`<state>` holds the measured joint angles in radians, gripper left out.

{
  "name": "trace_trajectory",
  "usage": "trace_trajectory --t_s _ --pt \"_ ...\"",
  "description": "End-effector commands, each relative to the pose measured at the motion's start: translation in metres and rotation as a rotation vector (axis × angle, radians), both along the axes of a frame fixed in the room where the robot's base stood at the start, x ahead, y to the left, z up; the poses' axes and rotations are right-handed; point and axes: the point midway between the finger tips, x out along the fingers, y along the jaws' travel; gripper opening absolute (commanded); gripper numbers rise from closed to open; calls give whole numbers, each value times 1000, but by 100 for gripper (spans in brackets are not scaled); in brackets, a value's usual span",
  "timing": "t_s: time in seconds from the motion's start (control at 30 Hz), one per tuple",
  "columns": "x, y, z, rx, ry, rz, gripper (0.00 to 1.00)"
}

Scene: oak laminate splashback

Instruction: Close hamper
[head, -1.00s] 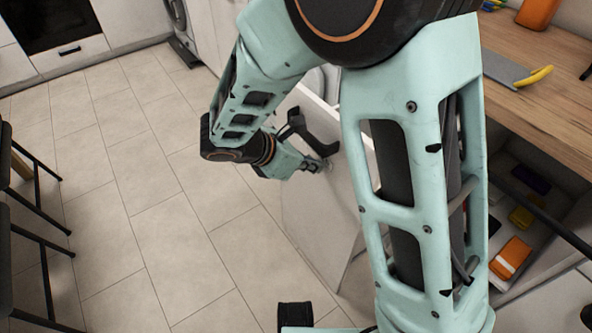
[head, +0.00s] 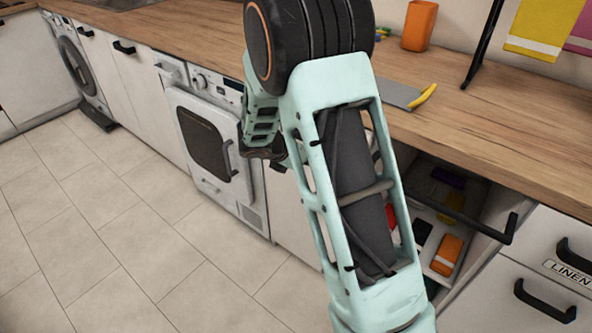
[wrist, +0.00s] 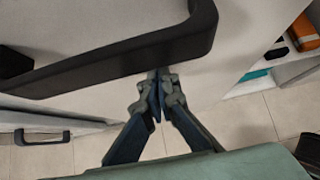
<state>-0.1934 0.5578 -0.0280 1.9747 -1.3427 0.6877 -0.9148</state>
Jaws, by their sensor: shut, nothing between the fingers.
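No front in view is clearly marked as the hamper, so I cannot tell which it is. In the wrist view, a pale front panel (wrist: 235,60) with a thick dark bar handle (wrist: 120,62) is very close. My gripper (wrist: 158,82) has its fingers together and empty, just below that handle in the picture. Whether the fingertips touch the panel is unclear. A white front (head: 290,212) shows beside the arm, right of the dryer.
A white dryer (head: 208,140) stands left of my arm. An open compartment (head: 482,212) on the right holds an orange item (head: 446,255) and other small things. A drawer labelled LINEN (head: 565,272) is at far right. Tiled floor (head: 130,235) is clear at left.

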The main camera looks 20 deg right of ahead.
Motion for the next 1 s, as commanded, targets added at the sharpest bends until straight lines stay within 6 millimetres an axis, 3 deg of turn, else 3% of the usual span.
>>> trace_trajectory --t_s 0.13,0.43,0.8,1.0 --pt "9 -12 0 0 0 -1 0" --pt "15 -19 0 -2 -1 0 0" --pt "16 -21 2 -5 -5 -2 0" --pt "14 -9 2 -4 -4 -4 0"
